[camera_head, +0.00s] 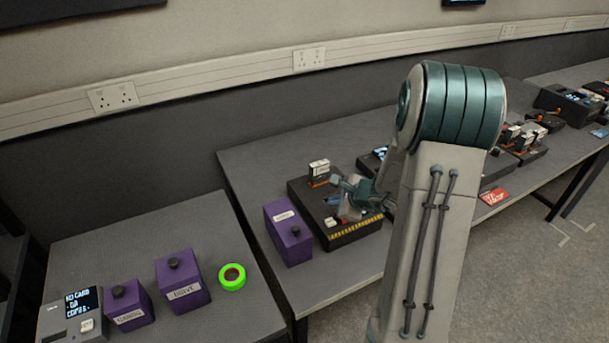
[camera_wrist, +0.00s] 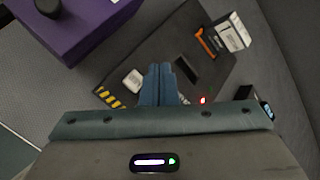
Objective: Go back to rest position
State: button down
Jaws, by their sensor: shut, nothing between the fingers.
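My gripper (camera_wrist: 159,85) is shut and empty in the wrist view, with its two blue fingers side by side. It points down over a black device box (camera_wrist: 208,25) with a dark slot, a white button, yellow stripes and a small red light. In the head view my gripper is small and partly hidden by my arm, over the same black box (camera_head: 312,222) on the middle table. My arm stands in the foreground and hides part of that table.
A purple box (camera_head: 286,230) stands just left of the black box. The left table (camera_head: 165,232) holds two more purple boxes (camera_head: 183,283), a green ring (camera_head: 232,277) and a grey device (camera_head: 73,318) with a screen. Several devices stand farther right. Floor is clear at right.

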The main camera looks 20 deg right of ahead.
jog(key=shift+a+r, duration=0.3)
jog(key=s+a+r+n+g+y, duration=0.2)
jog(key=s+a+r+n+g, duration=0.1)
jog(key=s+a+r+n, duration=0.85)
jog(key=s+r+n+g+h, duration=0.1)
jog(key=s+r+n+h, duration=0.1)
jog(key=s+n, duration=0.3)
jog(key=s+r+n+h, duration=0.2)
jog(key=s+n, duration=0.4)
jog(key=s, duration=0.3)
jog(key=shift+s+r+g+h, duration=0.2)
jog(key=shift+r+g+h, duration=0.2)
jog(key=shift+h, duration=0.4)
jog(key=shift+d, duration=0.1)
